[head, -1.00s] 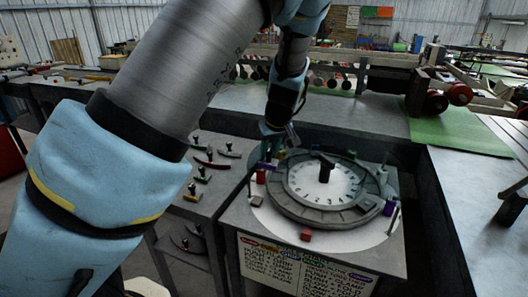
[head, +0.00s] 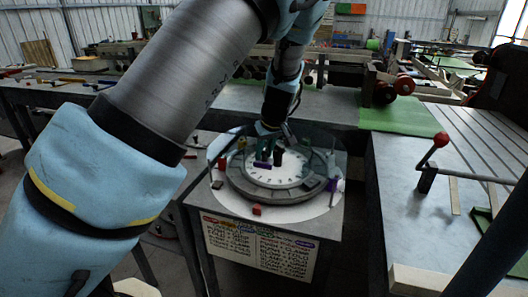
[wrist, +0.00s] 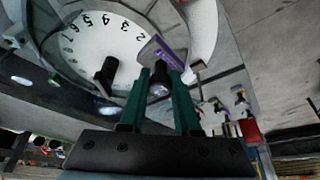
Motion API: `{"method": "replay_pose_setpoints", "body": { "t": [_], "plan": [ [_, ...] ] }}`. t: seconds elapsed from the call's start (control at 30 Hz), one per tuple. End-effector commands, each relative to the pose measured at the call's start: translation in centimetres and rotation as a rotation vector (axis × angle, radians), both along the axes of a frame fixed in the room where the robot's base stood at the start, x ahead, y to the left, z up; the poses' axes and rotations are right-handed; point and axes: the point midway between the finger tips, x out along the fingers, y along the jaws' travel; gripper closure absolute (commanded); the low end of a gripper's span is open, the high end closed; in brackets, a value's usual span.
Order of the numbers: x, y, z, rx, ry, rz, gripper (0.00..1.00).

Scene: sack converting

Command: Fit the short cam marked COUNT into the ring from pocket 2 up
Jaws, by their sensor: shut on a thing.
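My gripper (head: 266,150) is over the numbered white dial (head: 290,173), on the near-left side of its dark centre post (head: 279,156). Its green fingers (wrist: 160,88) are shut on the dark knob of a purple cam (head: 262,165). The purple cam also shows in the wrist view (wrist: 168,52), beyond the fingertips and over the dial's edge near the 2. Any marking on the cam is too small to read. The grey ring (head: 246,187) surrounds the dial. The held cam looks apart from the ring; its exact height is unclear.
A red block (head: 257,210) sits at the ring's near side, another red piece (head: 222,163) at its left, and a purple piece (head: 335,185) at its right. A printed sign (head: 258,246) hangs on the stand's front. A bench with a red-knobbed lever (head: 440,139) stands right.

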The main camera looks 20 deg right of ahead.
Motion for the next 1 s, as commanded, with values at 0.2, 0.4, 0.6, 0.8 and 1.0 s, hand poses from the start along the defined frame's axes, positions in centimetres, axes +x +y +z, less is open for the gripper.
{"method": "replay_pose_setpoints", "body": {
  "t": [0.2,0.4,0.6,0.8,1.0],
  "plan": [
    [0.0,0.0,-1.4,0.001,0.001,0.0,1.0],
    [0.0,0.0,-4.1,0.001,0.001,-0.001,1.0],
    [0.0,0.0,-6.9,0.001,0.001,0.0,1.0],
    [0.0,0.1,-9.2,0.001,0.001,0.0,1.0],
    [0.0,0.0,-9.8,0.0,0.0,0.0,1.0]
  ]
}}
